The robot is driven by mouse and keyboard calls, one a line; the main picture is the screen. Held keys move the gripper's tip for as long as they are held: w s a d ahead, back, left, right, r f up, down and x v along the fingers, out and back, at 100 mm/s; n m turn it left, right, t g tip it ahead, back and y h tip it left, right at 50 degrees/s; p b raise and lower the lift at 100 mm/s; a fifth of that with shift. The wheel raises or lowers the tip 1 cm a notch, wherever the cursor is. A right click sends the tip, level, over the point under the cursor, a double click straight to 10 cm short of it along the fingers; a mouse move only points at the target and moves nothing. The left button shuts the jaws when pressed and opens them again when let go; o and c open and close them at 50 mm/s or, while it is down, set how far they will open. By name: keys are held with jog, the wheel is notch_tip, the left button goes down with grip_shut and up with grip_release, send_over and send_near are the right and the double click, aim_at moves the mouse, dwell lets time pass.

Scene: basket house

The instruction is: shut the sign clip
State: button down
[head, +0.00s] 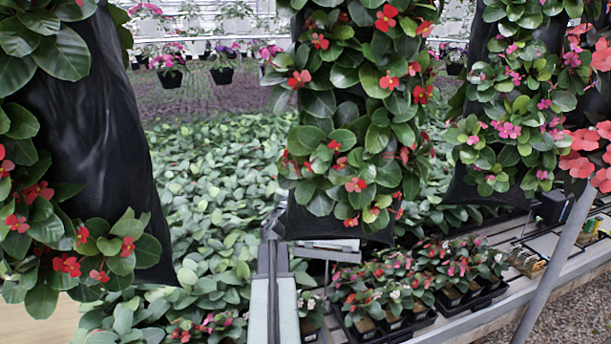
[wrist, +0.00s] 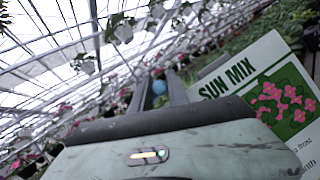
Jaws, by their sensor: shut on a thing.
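A sign (wrist: 265,85) marked "SUN MIX", white and green with pink flowers, shows on the right in the wrist view, close beside my gripper. My gripper (wrist: 158,88) points up in that view, and a round blue knob (wrist: 159,87) shows between its two dark fingers. The fingers are shut on this knob. I cannot make out the rest of the sign clip or whether it is open. In the head view my gripper (head: 273,222) reaches forward at the lower middle, near a hanging planter, and its tips are hard to make out.
Black hanging planters with red flowers stand close at left (head: 105,130) and middle (head: 385,215), and another hangs at right (head: 470,190). Trays of potted flowers (head: 385,330) sit on a bench (head: 480,318) at lower right. A grey pole (head: 555,265) slants there.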

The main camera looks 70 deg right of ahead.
jog(key=shift+a+f+m+g+y, duration=0.1)
jog(key=shift+f+m+g+y, duration=0.1)
jog(key=shift+m+g, duration=0.45)
jog(key=shift+f+m+g+y, duration=0.15)
jog(key=shift+m+g+y, duration=0.1)
jog(key=shift+m, duration=0.7)
jog(key=shift+f, duration=0.1)
jog(key=c, duration=1.4)
grip_release()
jog(key=shift+o, duration=0.4)
jog(key=shift+a, duration=0.15)
